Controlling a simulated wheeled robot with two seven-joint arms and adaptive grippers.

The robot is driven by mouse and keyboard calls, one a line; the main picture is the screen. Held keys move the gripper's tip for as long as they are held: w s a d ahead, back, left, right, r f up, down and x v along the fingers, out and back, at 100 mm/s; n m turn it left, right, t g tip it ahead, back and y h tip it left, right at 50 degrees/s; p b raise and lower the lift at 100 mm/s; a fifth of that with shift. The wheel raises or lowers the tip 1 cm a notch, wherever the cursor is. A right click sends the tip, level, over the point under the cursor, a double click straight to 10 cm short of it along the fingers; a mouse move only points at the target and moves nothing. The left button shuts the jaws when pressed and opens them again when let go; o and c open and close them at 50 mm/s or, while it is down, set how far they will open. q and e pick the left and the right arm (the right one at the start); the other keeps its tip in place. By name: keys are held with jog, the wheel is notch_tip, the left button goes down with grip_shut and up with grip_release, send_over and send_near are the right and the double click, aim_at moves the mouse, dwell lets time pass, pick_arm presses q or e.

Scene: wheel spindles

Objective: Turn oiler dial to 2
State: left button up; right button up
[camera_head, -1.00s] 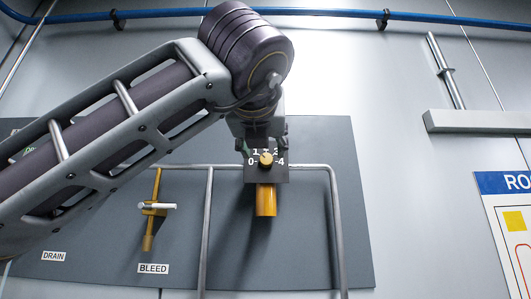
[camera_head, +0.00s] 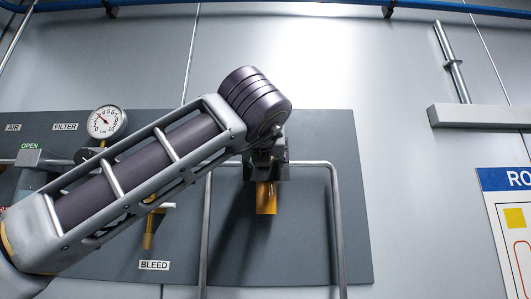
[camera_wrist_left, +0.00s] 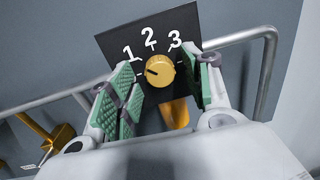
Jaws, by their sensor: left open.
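The oiler dial is a round yellow knob (camera_wrist_left: 160,70) on a dark square plate (camera_wrist_left: 112,42) with white numbers; 1, 2 and 3 show in the left wrist view. Its dark mark lies on the knob's left side, below the 1, towards the part behind the left finger. The 0 and 4 are hidden there. My left gripper (camera_wrist_left: 168,78) is open, its green-padded fingers on either side of the knob; I cannot tell if they touch it. In the head view my left gripper (camera_head: 265,155) covers the dial, with the yellow cylinder (camera_head: 266,198) below. My right gripper is out of view.
Grey pipes (camera_head: 335,215) frame the dial area on the grey panel (camera_head: 330,135). A yellow bleed valve (camera_head: 149,232) and a pressure gauge (camera_head: 106,122) are to the left. A grey wall bracket (camera_head: 480,116) is at right.

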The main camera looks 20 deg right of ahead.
pick_arm(q)
jog(key=c, duration=1)
jog(key=shift+c, duration=0.2)
jog(key=shift+m, duration=0.4)
jog(key=m, duration=0.3)
jog(key=shift+r+m, duration=0.1)
jog(key=shift+m, duration=0.2)
jog(key=shift+m+g+y, duration=0.3)
jog(key=shift+m, duration=1.8)
jog(key=o, duration=1)
